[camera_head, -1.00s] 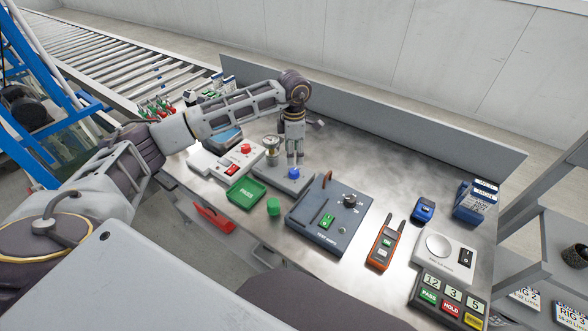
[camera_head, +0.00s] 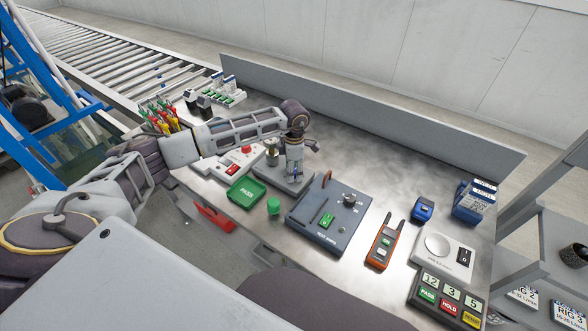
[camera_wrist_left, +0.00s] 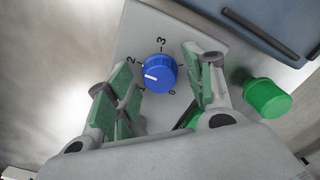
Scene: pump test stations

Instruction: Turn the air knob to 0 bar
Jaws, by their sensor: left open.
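The blue air knob (camera_wrist_left: 161,72) sits on a grey panel in the left wrist view. Its white mark points to the left side of the dial, between the printed 1 and 2; the 0 is below it. My left gripper (camera_head: 296,174) is open, pointing down over the panel in the head view. The gripper mostly hides the knob in the head view. My right gripper is not in view.
A pressure gauge (camera_head: 272,150) stands close left of my left gripper. A dark blue test box (camera_head: 330,222) lies to the right. A green knob (camera_head: 273,206) and green PASS tray (camera_head: 246,191) are in front. Bare table lies behind the gripper.

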